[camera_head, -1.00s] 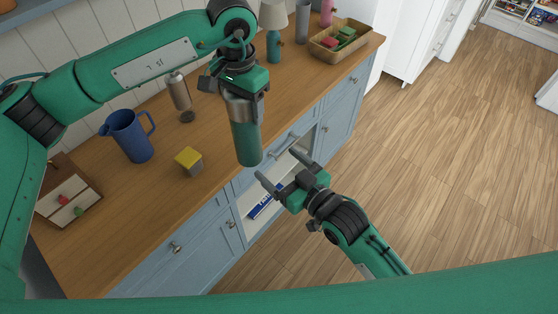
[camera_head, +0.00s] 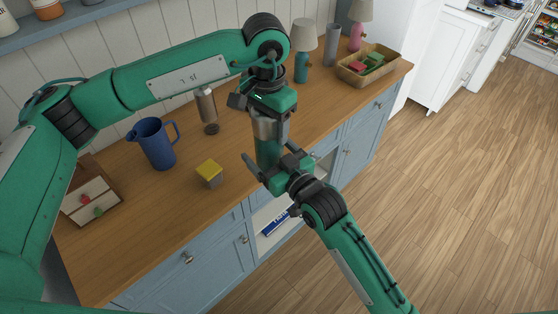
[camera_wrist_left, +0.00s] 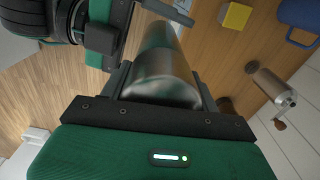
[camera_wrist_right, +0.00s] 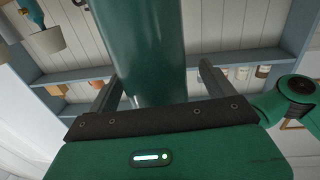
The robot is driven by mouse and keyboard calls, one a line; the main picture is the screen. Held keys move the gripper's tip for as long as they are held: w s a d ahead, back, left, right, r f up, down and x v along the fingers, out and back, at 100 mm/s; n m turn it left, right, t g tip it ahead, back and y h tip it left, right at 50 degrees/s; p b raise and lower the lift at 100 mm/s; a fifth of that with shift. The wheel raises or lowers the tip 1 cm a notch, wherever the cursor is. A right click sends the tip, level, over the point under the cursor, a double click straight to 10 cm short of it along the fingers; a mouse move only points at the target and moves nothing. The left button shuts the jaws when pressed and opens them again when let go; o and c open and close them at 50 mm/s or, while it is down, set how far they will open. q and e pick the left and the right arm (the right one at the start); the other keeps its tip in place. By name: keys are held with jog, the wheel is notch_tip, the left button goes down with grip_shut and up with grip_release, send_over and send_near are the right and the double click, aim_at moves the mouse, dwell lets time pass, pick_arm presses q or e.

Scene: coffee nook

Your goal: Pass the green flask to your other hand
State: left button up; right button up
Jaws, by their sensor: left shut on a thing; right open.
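The green flask (camera_head: 267,148) hangs upright in front of the counter, with a bare metal upper part and a green body. My left gripper (camera_head: 270,112) is shut on its metal upper part, which also shows in the left wrist view (camera_wrist_left: 162,75). My right gripper (camera_head: 268,170) is open at the flask's lower body, with one finger on each side. In the right wrist view the green body (camera_wrist_right: 140,45) stands between the open fingers. My right gripper hides the flask's bottom in the head view; I cannot tell whether the fingers touch it.
On the wooden counter (camera_head: 150,225) stand a blue jug (camera_head: 157,146), a yellow-topped cube (camera_head: 209,174), a metal grinder (camera_head: 208,110), a small drawer box (camera_head: 92,200), lamps and a basket (camera_head: 372,68). An open drawer (camera_head: 272,222) lies below the grippers. Floor at right is clear.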

jog(key=shift+w+a, duration=0.25)
jog(key=shift+w, duration=0.05)
jog(key=c, duration=1.2)
pick_arm(q)
jog(key=o, duration=1.6)
pick_arm(e)
jog(key=shift+r, duration=0.1)
jog(key=shift+c, duration=0.5)
pick_arm(q)
jog(key=shift+o, duration=0.2)
